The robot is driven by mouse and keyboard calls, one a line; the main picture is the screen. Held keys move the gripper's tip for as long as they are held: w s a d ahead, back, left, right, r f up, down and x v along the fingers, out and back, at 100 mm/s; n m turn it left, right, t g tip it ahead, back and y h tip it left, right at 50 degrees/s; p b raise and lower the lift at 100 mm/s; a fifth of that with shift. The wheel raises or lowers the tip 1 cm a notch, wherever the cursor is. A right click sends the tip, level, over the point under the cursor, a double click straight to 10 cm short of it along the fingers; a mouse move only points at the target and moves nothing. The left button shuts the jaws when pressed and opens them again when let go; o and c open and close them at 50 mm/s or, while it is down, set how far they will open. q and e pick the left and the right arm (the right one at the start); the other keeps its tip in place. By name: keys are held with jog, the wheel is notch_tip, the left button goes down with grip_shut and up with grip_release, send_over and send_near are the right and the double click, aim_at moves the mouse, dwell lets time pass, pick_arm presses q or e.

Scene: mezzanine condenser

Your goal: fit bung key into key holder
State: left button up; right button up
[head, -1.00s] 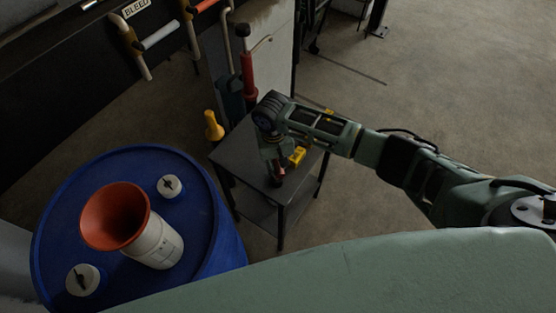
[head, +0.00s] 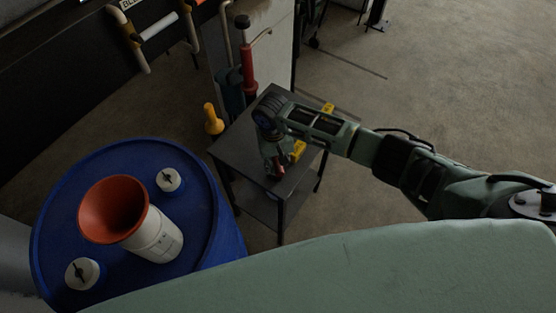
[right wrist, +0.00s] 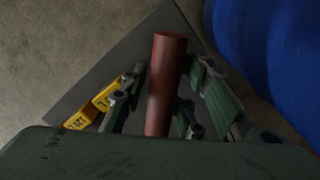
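A red cylindrical handle, apparently the bung key (right wrist: 166,85), lies between the fingers of my right gripper (right wrist: 169,78) in the right wrist view. A gap shows on each side of it, so the fingers look open around it. In the head view my right gripper (head: 274,167) is low over the small dark table (head: 243,150), with a bit of the red handle (head: 281,169) showing beside it. The key's lower end is hidden. I cannot make out the key holder for certain; yellow labelled pieces (head: 299,150) stand by the gripper. My left gripper is not in view.
A blue drum (head: 205,205) stands left of the table, with an orange funnel (head: 113,209) and two white caps on top. A yellow-handled object (head: 213,120) and a red upright fitting (head: 248,70) are behind the table. The floor at right is open.

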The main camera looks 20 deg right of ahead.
jog(key=shift+o, duration=1.3)
jog(key=r, duration=0.8)
jog(key=a+r, duration=0.1)
jog(key=r, duration=0.3)
